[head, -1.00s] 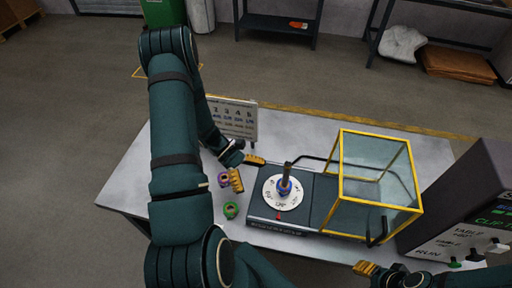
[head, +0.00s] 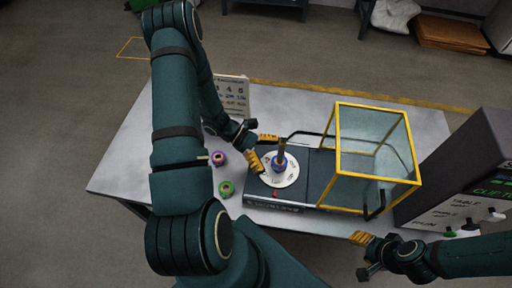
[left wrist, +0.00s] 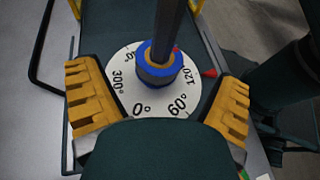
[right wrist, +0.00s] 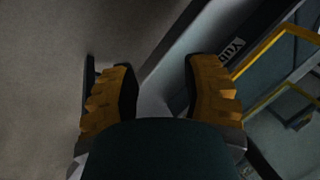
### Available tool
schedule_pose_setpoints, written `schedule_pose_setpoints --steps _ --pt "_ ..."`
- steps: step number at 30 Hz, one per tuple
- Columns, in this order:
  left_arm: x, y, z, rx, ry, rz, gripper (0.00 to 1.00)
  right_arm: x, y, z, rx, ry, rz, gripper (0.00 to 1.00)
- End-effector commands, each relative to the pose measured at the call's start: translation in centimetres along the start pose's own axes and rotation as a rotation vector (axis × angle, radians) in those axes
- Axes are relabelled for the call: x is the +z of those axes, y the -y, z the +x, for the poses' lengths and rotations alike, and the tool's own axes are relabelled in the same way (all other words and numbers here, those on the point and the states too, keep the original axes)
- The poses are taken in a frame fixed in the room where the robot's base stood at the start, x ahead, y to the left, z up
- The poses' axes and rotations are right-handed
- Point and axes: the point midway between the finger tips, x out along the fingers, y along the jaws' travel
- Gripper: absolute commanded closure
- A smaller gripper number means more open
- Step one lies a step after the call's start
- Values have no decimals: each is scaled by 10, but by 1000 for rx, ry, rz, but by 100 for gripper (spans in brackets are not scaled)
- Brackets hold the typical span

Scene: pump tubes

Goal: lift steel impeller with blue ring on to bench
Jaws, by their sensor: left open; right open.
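The steel impeller with the blue ring (head: 281,164) stands on a white angle-marked dial (head: 290,179) on the dark machine. In the left wrist view, the blue ring (left wrist: 160,67) sits around a dark upright shaft (left wrist: 168,28), over the dial's middle. My left gripper (head: 262,150) is open, its yellow fingers beside the dial; in its wrist view (left wrist: 158,105) the impeller stands beyond and between the fingertips, apart from both. My right gripper (head: 362,255) is open and empty off the bench's front edge; its wrist view (right wrist: 165,90) shows floor and bench edge between its fingers.
A purple-ringed part (head: 218,158) and a green-ringed part (head: 226,188) stand on the bench (head: 128,172) left of the machine. A yellow-framed clear guard (head: 372,145) covers the machine's right side. A control box (head: 468,175) stands at right. A printed board (head: 234,95) stands behind.

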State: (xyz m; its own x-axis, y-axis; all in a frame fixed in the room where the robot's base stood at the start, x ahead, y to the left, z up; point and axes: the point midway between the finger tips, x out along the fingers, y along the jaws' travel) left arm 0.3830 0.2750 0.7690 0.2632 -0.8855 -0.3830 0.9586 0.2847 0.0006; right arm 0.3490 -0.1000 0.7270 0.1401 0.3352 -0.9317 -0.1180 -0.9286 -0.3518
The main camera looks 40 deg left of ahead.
Motion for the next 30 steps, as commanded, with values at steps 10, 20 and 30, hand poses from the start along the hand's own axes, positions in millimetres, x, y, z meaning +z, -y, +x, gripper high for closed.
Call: schedule_pose_setpoints --steps 10,20,30 --pt "0 0 32 -1 0 -1 7 -1 -2 5 0 -3 -1 53" --pt "0 0 34 -1 0 -1 16 -1 -2 5 0 -3 0 53" --pt "0 0 33 -1 0 -1 67 -1 -2 5 0 -3 0 53"
